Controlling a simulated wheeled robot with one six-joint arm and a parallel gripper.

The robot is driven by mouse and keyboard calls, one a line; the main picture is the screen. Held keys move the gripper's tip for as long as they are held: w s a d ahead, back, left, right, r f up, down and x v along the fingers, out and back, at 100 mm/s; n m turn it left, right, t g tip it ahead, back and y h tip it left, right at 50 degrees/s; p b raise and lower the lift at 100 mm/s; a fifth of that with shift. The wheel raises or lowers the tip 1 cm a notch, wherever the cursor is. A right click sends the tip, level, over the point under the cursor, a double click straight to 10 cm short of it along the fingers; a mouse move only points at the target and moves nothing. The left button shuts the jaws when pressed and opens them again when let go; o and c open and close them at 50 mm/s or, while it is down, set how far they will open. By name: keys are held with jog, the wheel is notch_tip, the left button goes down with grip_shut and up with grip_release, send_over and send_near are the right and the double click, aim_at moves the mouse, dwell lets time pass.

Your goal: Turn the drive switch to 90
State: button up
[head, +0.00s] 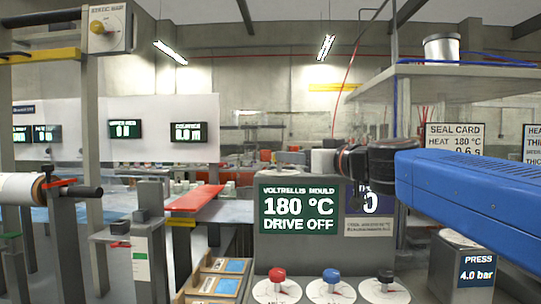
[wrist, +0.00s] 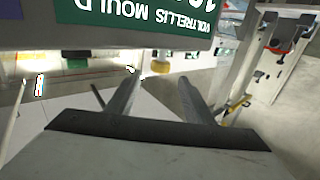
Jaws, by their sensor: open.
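A grey console carries a green display (head: 297,208) reading "VOLTRELLIS MOULD 180 °C DRIVE OFF". Three knobs on round white dials stand at its front: red (head: 277,275), blue (head: 331,275) and black (head: 385,276). Their labels are cut off or too small to read, so I cannot tell which is the drive switch. My gripper is above the console, partly hidden behind my wrist in the head view. In the wrist view my gripper (wrist: 158,82) is open, with nothing between its fingers. The display (wrist: 140,22) appears upside down there; no knob on the console shows.
A shelf with a metal can (head: 442,47) overhangs at the right. A press box (head: 462,268) reading "4.0 bar" stands at the lower right. A yellow knob (head: 98,27) sits on a "STATIC BAR" panel at upper left. A divided wooden tray (head: 200,287) lies left of the console.

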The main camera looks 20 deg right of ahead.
jog(key=x, duration=1.1)
jog(key=c, duration=1.1)
